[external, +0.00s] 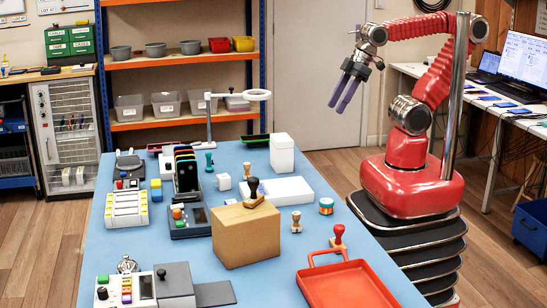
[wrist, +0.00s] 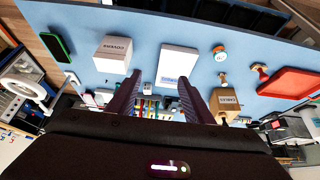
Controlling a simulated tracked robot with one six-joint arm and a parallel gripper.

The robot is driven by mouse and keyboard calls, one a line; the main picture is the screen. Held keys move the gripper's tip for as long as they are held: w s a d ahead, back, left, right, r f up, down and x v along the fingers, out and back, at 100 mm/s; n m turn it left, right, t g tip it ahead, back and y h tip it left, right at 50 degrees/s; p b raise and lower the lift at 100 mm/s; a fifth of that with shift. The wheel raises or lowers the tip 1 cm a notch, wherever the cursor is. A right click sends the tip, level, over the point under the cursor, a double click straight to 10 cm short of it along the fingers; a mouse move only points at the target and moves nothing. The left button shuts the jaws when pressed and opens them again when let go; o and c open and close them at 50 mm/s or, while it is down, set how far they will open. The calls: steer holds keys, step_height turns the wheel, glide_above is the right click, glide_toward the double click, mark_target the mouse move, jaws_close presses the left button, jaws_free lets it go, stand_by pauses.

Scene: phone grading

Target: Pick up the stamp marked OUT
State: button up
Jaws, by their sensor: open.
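Several stamps stand on the blue table, and I cannot read OUT on any of them. One with a dark handle (external: 253,190) is on top of the cardboard box. A red-handled stamp (external: 338,236) stands by the red tray; it also shows in the wrist view (wrist: 262,72). A small wooden stamp (external: 296,221) stands right of the box. A wooden-handled stamp (external: 247,171) and a green stamp (external: 209,161) are farther back. My gripper (external: 339,107) is open and empty, raised above the table's right side, apart from every stamp. Its dark fingers also show in the wrist view (wrist: 160,88).
The cardboard box (external: 246,238) stands mid-table. A white flat box (external: 280,190), a tall white box (external: 282,156), a tape roll (external: 326,206) and a red tray (external: 345,287) surround it. A phone rack (external: 187,178) and a lamp (external: 210,118) stand farther left.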

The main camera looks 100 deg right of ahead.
steer(key=w+a+f+m+g+y, duration=0.2)
steer(key=w+a+f+m+y, duration=0.2)
steer(key=a, duration=0.5)
steer(key=w+a+f+m+g+y, duration=0.3)
steer(key=w+a+f+m, duration=0.3)
steer(key=w+a+f, duration=0.2)
steer(key=w+a+f+m+g+y, duration=0.3)
steer(key=w+a+f+m+y, duration=0.2)
steer(key=a, duration=0.7)
steer(key=shift+w+f+m+y, duration=0.2)
steer(key=shift+w+f, duration=0.15)
steer(key=shift+f, duration=0.35)
steer(key=shift+w+f+m+y, duration=0.1)
steer(key=shift+w+f+m, duration=0.2)
steer(key=shift+f, duration=0.35)
glide_toward(337, 237)
steer(key=a+f, duration=0.3)
steer(key=shift+s+a+f, duration=0.2)
steer(key=shift+s+a, duration=0.15)
steer(key=shift+x, duration=2.6)
steer(key=shift+s+r, duration=0.1)
steer(key=shift+s, duration=0.05)
steer(key=shift+c, duration=0.5)
